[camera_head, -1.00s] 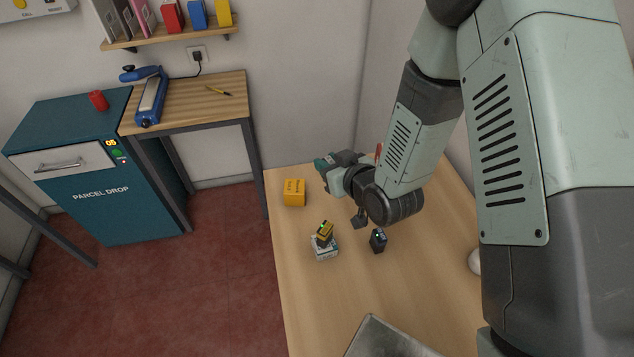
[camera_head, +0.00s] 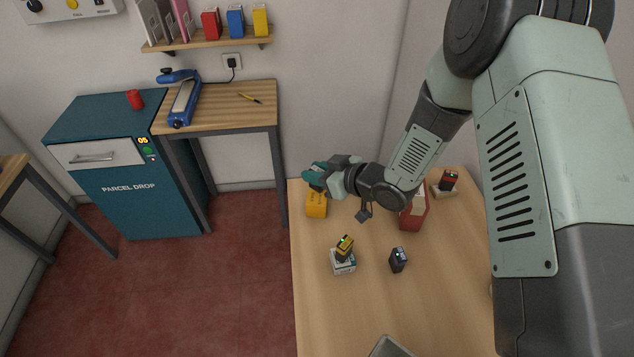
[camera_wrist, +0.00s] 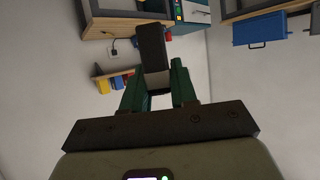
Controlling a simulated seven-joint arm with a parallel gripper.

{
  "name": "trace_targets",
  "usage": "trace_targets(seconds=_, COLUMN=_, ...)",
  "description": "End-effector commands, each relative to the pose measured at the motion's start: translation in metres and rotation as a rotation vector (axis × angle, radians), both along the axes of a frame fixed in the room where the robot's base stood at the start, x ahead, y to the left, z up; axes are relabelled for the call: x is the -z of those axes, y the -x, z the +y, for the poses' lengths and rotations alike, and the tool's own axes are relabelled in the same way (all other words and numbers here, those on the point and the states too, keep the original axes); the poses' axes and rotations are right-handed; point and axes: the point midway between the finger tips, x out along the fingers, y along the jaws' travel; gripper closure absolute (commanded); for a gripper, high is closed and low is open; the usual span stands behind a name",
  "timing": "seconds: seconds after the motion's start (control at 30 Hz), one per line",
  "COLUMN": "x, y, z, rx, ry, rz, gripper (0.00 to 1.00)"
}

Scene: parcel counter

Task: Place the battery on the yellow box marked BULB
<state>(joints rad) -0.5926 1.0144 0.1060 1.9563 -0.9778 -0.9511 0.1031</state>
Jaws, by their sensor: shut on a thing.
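The yellow box (camera_head: 317,207) stands near the table's far left corner; its lettering is too small to read for certain. My gripper (camera_head: 314,178) is at the box's far side in the head view, overlapping its upper edge. In the wrist view my gripper (camera_wrist: 156,92) is shut on a dark block with a pale grey lower part, apparently the battery (camera_wrist: 151,45). In the head view the held block is mostly hidden by my fingers. I cannot tell whether it touches the box.
A yellow and black battery (camera_head: 344,247) sits on a white box (camera_head: 343,264). A dark battery (camera_head: 398,260) stands to its right. A red box (camera_head: 414,212) is behind my wrist, and a red and black battery (camera_head: 449,180) stands at the back right. The front left tabletop is clear.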

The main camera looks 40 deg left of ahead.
Motion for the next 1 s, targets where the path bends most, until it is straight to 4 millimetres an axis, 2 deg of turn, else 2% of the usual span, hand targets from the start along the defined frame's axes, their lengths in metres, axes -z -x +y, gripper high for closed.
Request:
trace_targets(seconds=0.23, x=0.033, y=0.001, z=0.000, rx=0.000, ry=0.002, rz=0.000, gripper=1.00)
trace_targets(seconds=0.6, x=0.037, y=0.000, z=0.000, rx=0.000, ry=0.000, rz=0.001, gripper=1.00)
trace_targets(seconds=0.63, x=0.037, y=0.000, z=0.000, rx=0.000, ry=0.001, rz=0.000, gripper=0.70)
trace_targets(seconds=0.77, x=0.037, y=0.000, z=0.000, rx=0.000, ry=0.001, rz=0.000, gripper=0.50)
trace_targets(seconds=0.8, x=0.037, y=0.000, z=0.000, rx=0.000, ry=0.001, rz=0.000, gripper=0.47)
trace_targets(seconds=1.0, x=0.036, y=0.000, z=0.000, rx=0.000, ry=0.001, rz=0.000, gripper=0.47)
